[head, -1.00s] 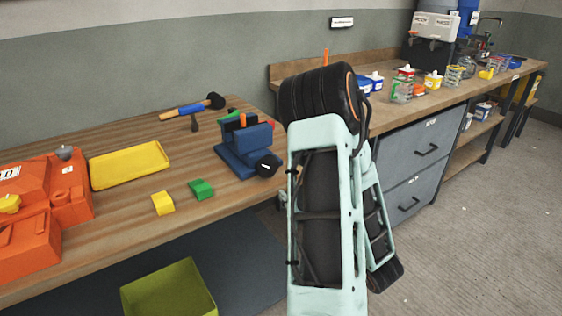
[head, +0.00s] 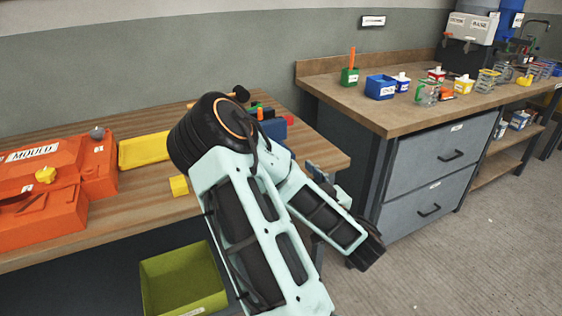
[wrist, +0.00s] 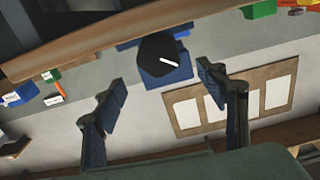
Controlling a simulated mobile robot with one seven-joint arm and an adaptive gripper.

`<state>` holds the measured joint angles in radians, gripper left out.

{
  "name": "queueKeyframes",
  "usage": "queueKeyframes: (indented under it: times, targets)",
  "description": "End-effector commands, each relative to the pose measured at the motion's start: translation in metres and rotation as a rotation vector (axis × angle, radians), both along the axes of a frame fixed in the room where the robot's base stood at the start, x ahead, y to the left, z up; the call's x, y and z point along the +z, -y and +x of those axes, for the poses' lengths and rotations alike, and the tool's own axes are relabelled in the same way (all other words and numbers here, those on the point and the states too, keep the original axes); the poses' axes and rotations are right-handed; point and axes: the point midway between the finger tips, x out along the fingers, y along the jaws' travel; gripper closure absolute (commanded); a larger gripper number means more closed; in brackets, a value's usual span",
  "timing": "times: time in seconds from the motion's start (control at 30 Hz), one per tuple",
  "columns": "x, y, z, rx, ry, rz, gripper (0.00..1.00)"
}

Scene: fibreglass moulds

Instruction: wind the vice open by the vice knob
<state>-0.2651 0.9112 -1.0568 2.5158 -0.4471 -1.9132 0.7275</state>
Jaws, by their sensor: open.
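The blue vice (head: 274,128) stands on the wooden bench, mostly hidden behind my arm in the head view. Its black vice knob is hidden there. In the wrist view the dark knob (wrist: 158,48), with a white mark on its face, shows in front of the blue vice body (wrist: 168,78). My gripper (wrist: 162,78) is open, one finger on each side of the knob's line in that view. The fingertips appear short of the knob, with nothing held between them. The fingers cannot be made out clearly in the head view.
An orange mould (head: 60,180), a yellow tray (head: 145,150) and a yellow block (head: 179,185) are on the bench left of my arm. A green bin (head: 183,280) is below. A second bench (head: 400,105) with drawers and containers stands to the right.

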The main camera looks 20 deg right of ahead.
Motion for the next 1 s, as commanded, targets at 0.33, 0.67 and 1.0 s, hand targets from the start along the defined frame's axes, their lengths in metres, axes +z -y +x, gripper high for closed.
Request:
queueKeyframes:
  times: [0.33, 0.67, 1.0]
  targets:
    - [-0.001, -0.003, 0.065, 0.002, 0.000, -0.002, 0.34]
    - [0.000, -0.003, 0.084, -0.001, 0.000, 0.001, 0.34]
    - [0.000, -0.003, 0.084, -0.001, 0.000, 0.001, 0.52]
